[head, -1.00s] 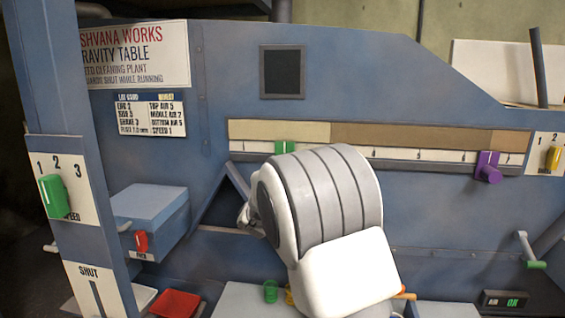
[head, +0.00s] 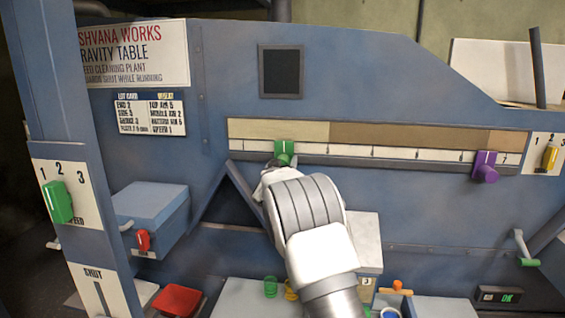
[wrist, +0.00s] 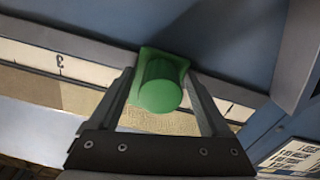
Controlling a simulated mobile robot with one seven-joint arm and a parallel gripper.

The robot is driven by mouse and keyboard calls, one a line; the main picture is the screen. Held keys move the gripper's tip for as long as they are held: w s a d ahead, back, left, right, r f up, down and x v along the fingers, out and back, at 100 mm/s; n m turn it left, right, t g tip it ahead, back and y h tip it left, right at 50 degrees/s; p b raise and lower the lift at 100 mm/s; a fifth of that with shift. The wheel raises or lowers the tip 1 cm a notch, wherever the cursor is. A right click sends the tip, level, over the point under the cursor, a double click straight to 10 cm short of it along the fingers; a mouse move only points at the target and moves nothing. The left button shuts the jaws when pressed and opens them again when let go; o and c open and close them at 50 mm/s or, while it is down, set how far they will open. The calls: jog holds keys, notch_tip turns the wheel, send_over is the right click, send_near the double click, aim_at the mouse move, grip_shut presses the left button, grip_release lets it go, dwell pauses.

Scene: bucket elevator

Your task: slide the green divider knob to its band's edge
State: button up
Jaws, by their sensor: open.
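The green divider knob (head: 284,149) sits on the white scale rail (head: 400,154), under the light tan band (head: 275,131) and left of the joint with the brown band (head: 410,138). In the wrist view the green knob (wrist: 160,88) stands between the two fingers of my gripper (wrist: 161,80). The fingers are apart, with a gap visible on each side of the knob. In the head view my gripper (head: 281,166) is just below the knob, partly hidden by my wrist.
A purple knob (head: 485,168) is on the same rail at the right, near the brown band's right end. A yellow knob (head: 550,156) is further right. A dark triangular opening (head: 228,205) lies left of my wrist. Below stand green and yellow cups.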

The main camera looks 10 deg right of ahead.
grip_shut()
dwell(0.4)
